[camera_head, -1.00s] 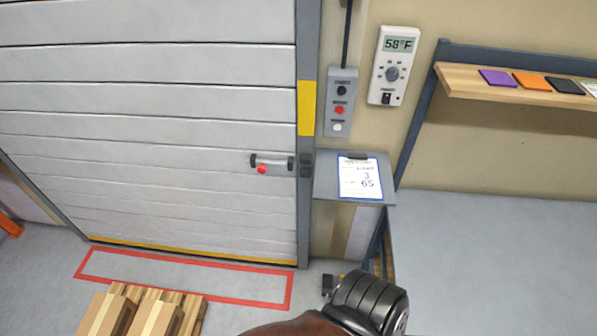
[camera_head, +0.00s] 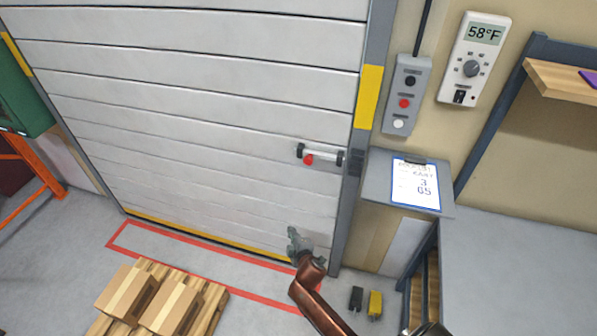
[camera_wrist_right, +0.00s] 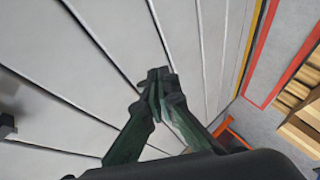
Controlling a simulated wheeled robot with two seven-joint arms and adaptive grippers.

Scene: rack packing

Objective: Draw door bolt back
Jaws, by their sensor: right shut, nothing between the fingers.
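The door bolt (camera_head: 328,156) is a short pale bar between dark brackets, with a red knob (camera_head: 308,160), on the right side of the white panelled door (camera_head: 210,130). It lies level near the grey door frame. My right gripper (camera_head: 292,233) is below the bolt, in front of the door's lower right part, and apart from the bolt. In the right wrist view its green fingers (camera_wrist_right: 157,78) meet at the tips with nothing between them, and the door panels show behind. A dark piece at that view's left edge cannot be made out. My left gripper is out of view.
A grey shelf with a clipboard (camera_head: 416,184) juts out right of the door frame. A button box (camera_head: 407,95) and thermostat (camera_head: 474,58) hang above it. A pallet with boxes (camera_head: 210,310) stands at the lower left, near a red floor outline (camera_head: 115,236).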

